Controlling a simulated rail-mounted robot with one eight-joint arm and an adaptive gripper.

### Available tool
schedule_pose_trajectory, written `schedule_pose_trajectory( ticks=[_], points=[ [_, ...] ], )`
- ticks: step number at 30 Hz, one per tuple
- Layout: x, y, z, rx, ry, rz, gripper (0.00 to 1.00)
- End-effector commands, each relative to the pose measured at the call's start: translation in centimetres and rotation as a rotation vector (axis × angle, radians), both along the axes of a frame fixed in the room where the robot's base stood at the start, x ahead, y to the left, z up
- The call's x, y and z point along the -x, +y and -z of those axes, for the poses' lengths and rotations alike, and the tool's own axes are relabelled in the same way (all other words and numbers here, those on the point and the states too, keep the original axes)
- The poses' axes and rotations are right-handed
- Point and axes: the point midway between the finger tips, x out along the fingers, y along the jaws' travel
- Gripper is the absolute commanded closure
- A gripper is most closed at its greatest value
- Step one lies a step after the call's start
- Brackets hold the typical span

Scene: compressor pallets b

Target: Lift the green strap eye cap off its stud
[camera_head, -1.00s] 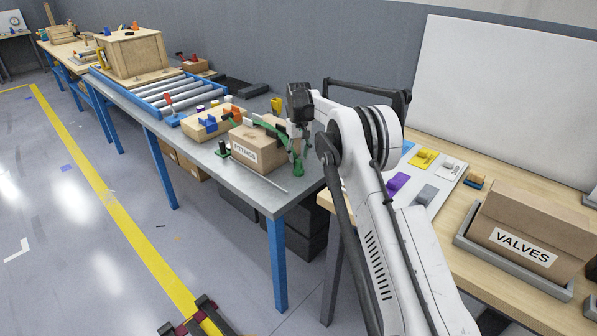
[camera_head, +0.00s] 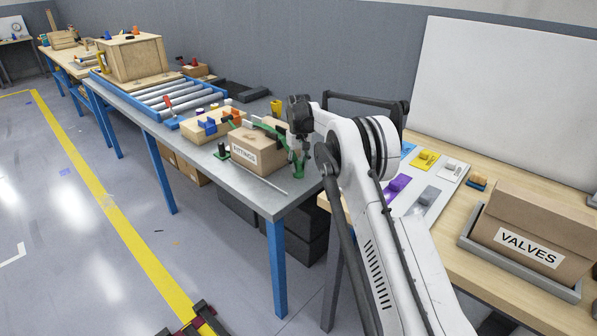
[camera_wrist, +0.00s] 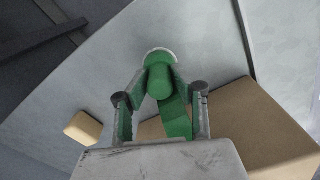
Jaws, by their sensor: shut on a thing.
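The green strap eye cap (camera_wrist: 160,82) is in the middle of the wrist view, a rounded green piece with a green strap (camera_wrist: 177,120) running back below it. A pale round edge shows just beyond the cap; I cannot tell if it is the stud. My gripper (camera_wrist: 161,95) has one finger on each side and is shut on the cap. In the head view my gripper (camera_head: 297,160) is at the right end of the cardboard FITTINGS box (camera_head: 258,157), over which the green strap (camera_head: 270,130) runs. The stud is hidden.
A VALVES box (camera_head: 530,240) sits on the wooden table at right.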

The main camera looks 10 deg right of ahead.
Motion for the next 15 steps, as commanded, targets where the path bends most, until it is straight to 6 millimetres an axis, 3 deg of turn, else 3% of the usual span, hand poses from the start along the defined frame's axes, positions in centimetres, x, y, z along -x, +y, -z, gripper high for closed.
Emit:
schedule_pose_trajectory(
  ticks=[15],
  points=[
    [0.0, 0.0, -2.3, 0.000, 0.000, 0.000, 1.00]
  ],
)
